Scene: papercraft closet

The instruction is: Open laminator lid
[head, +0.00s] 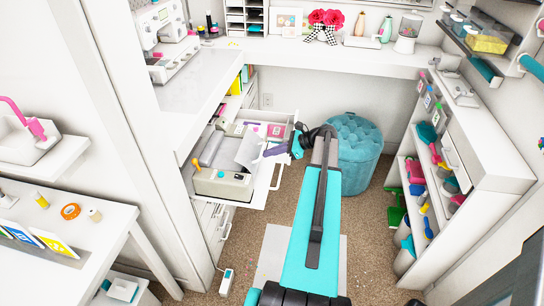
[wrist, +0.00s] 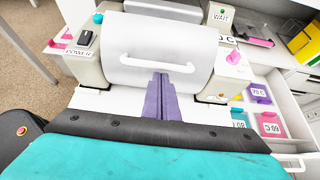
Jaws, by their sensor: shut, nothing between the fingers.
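The laminator (head: 222,183) is a beige machine on a pulled-out white shelf at the left. Its pale lid (head: 252,150) looks tilted up in the head view; how far it is raised I cannot tell. In the wrist view the lid (wrist: 190,40) fills the upper middle, with a white bar handle (wrist: 157,63) across it. My gripper (wrist: 160,80) has purple fingers, shut and empty, with their tips just below the handle's middle. Whether they touch the lid I cannot tell. My gripper also shows in the head view (head: 270,152), beside the lid.
A POWER label (wrist: 78,52) and a WAIT sign (wrist: 220,14) flank the lid. Purple (wrist: 259,92) and pink (wrist: 269,124) temperature cards lie right of the laminator. A teal pouf (head: 354,152) stands behind my arm. Open carpet (head: 375,250) lies to the right of my arm.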

